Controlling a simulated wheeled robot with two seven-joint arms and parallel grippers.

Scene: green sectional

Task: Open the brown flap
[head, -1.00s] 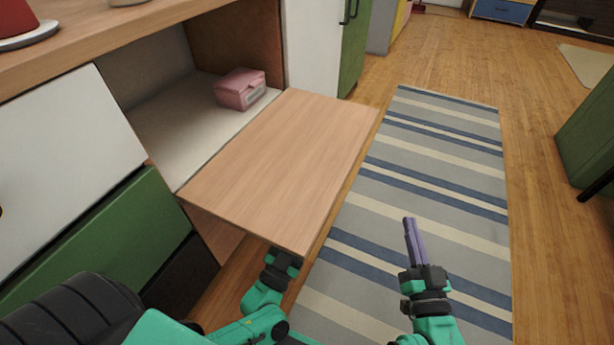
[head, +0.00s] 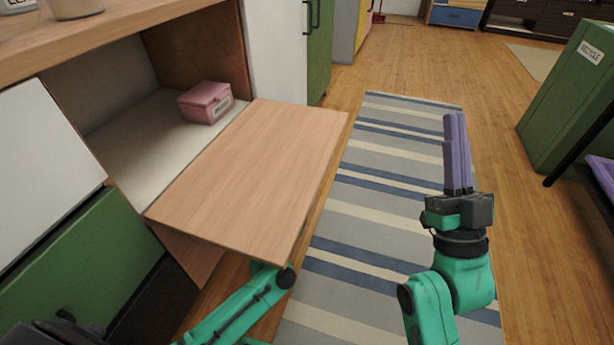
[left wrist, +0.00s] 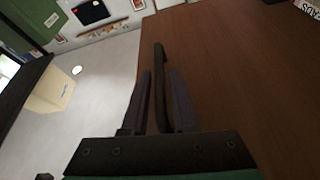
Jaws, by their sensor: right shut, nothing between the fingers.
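The brown flap (head: 255,175) is a light wooden panel. It lies folded down, nearly level, in front of an open cabinet compartment (head: 140,140). In the left wrist view a dark bar handle (left wrist: 159,75) stands on a brown panel face (left wrist: 240,85). My left gripper (left wrist: 160,85) has one finger on each side of this handle, with a narrow gap showing; it looks open around it. In the head view my left arm reaches under the flap's near edge, and its gripper is hidden. My right gripper (head: 456,120) is shut and empty, raised over the rug right of the flap.
A pink box (head: 205,102) sits inside the compartment. A striped rug (head: 365,215) covers the floor right of the flap. A green recycle bin (head: 570,95) stands at the right. A green drawer front (head: 80,260) is at the lower left.

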